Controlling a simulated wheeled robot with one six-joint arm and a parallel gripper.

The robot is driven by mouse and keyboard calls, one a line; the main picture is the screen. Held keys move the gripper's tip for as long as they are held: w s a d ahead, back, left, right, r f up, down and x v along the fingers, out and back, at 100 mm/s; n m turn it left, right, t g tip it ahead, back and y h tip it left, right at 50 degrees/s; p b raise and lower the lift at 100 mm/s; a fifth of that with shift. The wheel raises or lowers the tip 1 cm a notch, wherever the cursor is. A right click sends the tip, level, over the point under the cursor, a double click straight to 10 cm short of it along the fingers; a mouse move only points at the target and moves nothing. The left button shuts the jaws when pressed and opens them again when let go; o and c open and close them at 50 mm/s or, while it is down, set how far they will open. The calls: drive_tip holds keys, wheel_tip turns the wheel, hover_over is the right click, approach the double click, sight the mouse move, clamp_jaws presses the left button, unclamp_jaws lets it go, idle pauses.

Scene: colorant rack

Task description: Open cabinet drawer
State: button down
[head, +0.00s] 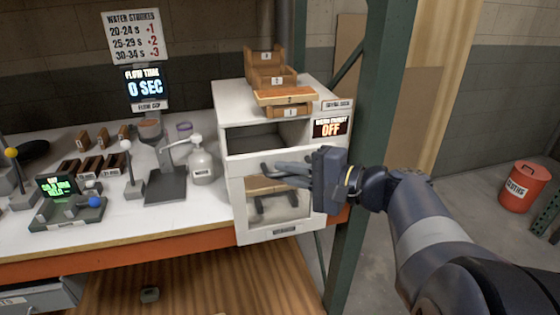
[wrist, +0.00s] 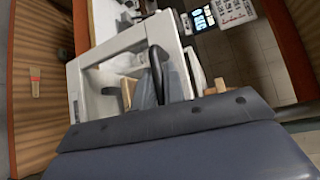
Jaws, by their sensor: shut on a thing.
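The white cabinet (head: 232,101) stands at the right end of the bench. Its white front panel (head: 240,212), with a window, sits low at the front, and a dark opening (head: 265,138) shows above it. The panel also shows in the wrist view (wrist: 76,90). A dark handle (head: 267,169) is on the panel's upper part; it shows in the wrist view (wrist: 157,66) between the fingers. My gripper (head: 285,172) is shut on the handle, reaching in from the right. The fingers (wrist: 160,88) hide part of the handle, so the exact contact is unclear.
Wooden trays (head: 268,75) are stacked on the cabinet top. A pump bottle (head: 202,165) stands close to its left. A green post (head: 365,120) rises just right of the cabinet, near my arm. A red bin (head: 524,187) stands on the floor at the right.

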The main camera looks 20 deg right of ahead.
drive_tip(key=shift+s, duration=2.5)
drive_tip(key=c, duration=1.5)
unclamp_jaws()
drive_tip(key=shift+d, duration=0.15)
drive_tip(key=v, duration=1)
drive_tip(key=shift+s+d+b, duration=0.15)
drive_tip(key=shift+s+b, duration=0.1)
drive_tip(key=shift+b, duration=0.2)
drive_tip(key=shift+w, duration=0.1)
drive_tip(key=x, duration=1)
drive_tip(key=shift+w+a+p, duration=0.2)
drive_tip(key=shift+a+p, duration=0.1)
